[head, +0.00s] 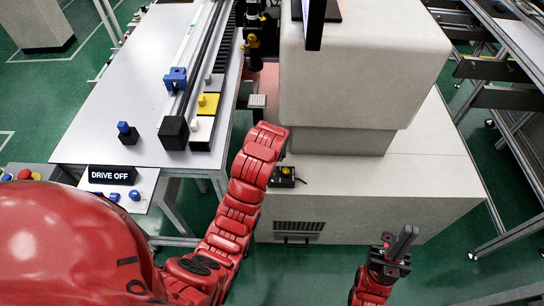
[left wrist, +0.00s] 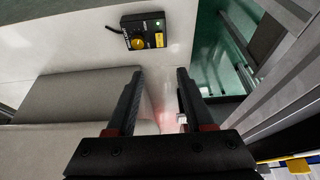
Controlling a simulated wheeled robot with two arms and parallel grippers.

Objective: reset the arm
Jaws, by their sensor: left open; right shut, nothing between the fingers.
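My left arm (head: 232,215) is red and segmented and reaches up the middle of the head view, its far end beside the pale machine. I cannot make out its fingers there. In the left wrist view my left gripper (left wrist: 159,75) has two black fingers spread apart with nothing held between them. My right gripper (head: 403,238) is dark grey, at the lower right of the head view, over the green floor in front of the machine base. Its fingers are together and empty.
A pale machine (head: 355,75) stands on a wide base (head: 440,165). A small control box (head: 283,177) with a yellow knob also shows in the left wrist view (left wrist: 144,31). A white table (head: 120,100) with a rail is left. A "DRIVE OFF" sign (head: 112,175) stands nearby. Metal frames (head: 500,95) are right.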

